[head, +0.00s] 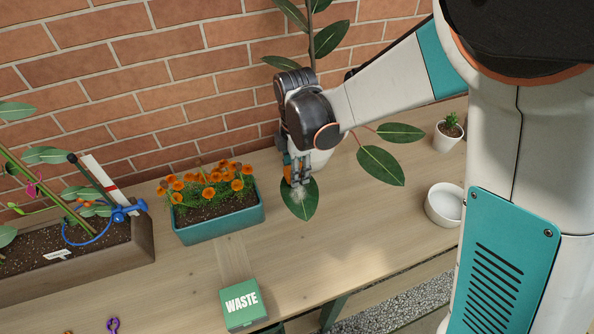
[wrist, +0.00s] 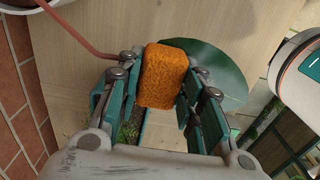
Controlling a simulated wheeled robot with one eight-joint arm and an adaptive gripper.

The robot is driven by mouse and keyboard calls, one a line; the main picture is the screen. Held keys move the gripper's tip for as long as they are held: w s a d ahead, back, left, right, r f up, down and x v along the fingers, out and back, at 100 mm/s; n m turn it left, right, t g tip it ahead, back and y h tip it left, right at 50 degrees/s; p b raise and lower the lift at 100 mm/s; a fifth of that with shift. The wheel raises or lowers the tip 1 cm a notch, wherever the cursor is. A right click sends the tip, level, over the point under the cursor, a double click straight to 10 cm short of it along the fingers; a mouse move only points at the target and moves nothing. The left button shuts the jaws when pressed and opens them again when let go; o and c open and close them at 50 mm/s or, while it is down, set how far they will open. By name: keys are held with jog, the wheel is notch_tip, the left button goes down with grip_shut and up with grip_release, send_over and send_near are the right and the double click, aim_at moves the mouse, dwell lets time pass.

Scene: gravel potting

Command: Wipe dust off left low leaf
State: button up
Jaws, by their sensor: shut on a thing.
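My gripper (head: 296,174) is shut on an orange sponge (wrist: 164,75), which sits between its teal fingers in the wrist view. A strip of the sponge (head: 287,170) also shows in the head view. The left low leaf (head: 300,207) is dark green and hangs just below the fingertips, with a pale greyish patch near its middle. In the wrist view the leaf (wrist: 225,72) lies beside and behind the sponge. I cannot tell whether the sponge touches it. The plant's pot (head: 318,158) is mostly hidden behind my gripper.
Other low leaves (head: 381,166) spread to the right. A teal planter of orange flowers (head: 216,224) stands close on the left. A white bowl (head: 444,205) and a small potted succulent (head: 448,131) are at right. A green waste box (head: 243,303) is at the front. A brick wall (head: 150,75) stands behind.

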jog(key=shift+w+a, duration=0.1)
jog(key=shift+w, duration=0.15)
jog(key=shift+w+r+p, duration=0.25)
jog(key=shift+r+p, duration=0.4)
jog(key=shift+r, duration=0.05)
jog(key=shift+s+r+p, duration=0.15)
jog(key=shift+r+p, duration=0.35)
jog(key=shift+r, duration=0.4)
jog(key=shift+r+p, duration=0.8)
jog(key=shift+r, duration=0.45)
jog(key=shift+r+p, duration=0.9)
jog(key=shift+r, duration=0.65)
jog(key=shift+f, duration=0.15)
jog(key=shift+f+b, duration=2.8)
jog(key=shift+f, duration=0.55)
